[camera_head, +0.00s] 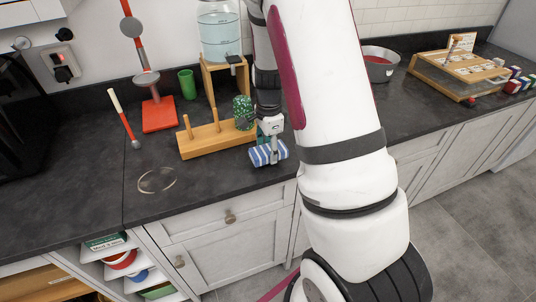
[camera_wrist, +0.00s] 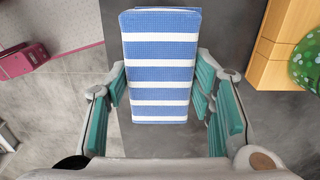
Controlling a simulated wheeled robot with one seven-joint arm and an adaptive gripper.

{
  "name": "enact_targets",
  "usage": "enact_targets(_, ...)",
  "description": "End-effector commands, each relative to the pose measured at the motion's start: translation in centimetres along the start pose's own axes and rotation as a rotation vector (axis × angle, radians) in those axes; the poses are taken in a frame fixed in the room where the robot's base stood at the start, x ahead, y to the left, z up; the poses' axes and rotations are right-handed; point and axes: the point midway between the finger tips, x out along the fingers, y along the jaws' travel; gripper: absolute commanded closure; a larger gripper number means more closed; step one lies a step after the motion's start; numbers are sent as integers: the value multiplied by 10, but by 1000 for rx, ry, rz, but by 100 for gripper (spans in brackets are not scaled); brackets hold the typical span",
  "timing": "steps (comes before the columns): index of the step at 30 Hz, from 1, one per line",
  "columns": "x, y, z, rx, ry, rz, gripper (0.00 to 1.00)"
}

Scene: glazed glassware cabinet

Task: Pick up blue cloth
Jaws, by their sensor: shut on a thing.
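The blue cloth (camera_head: 268,153) is a folded block with blue and white stripes, near the front edge of the dark counter. My gripper (camera_head: 271,138) is above it, pointing down. In the wrist view the cloth (camera_wrist: 160,60) lies between the green finger pads of my gripper (camera_wrist: 161,97), which is shut on it. I cannot tell whether the cloth touches the counter or is slightly raised.
A wooden stand (camera_head: 190,150) with pegs and a green speckled cup (camera_head: 243,112) are close behind and left of the cloth. A clear glass dish (camera_head: 157,181) lies further left. A grey bowl (camera_head: 379,66) stands at back right.

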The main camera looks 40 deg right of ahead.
Motion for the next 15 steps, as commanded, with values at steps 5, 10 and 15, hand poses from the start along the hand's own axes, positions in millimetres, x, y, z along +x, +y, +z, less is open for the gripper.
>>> enact_targets(5,-9,28,-9,4,-1,2,76)
enact_targets(10,-13,68,-23,5,-1,0,76)
enact_targets(15,-17,108,-36,4,-1,1,76)
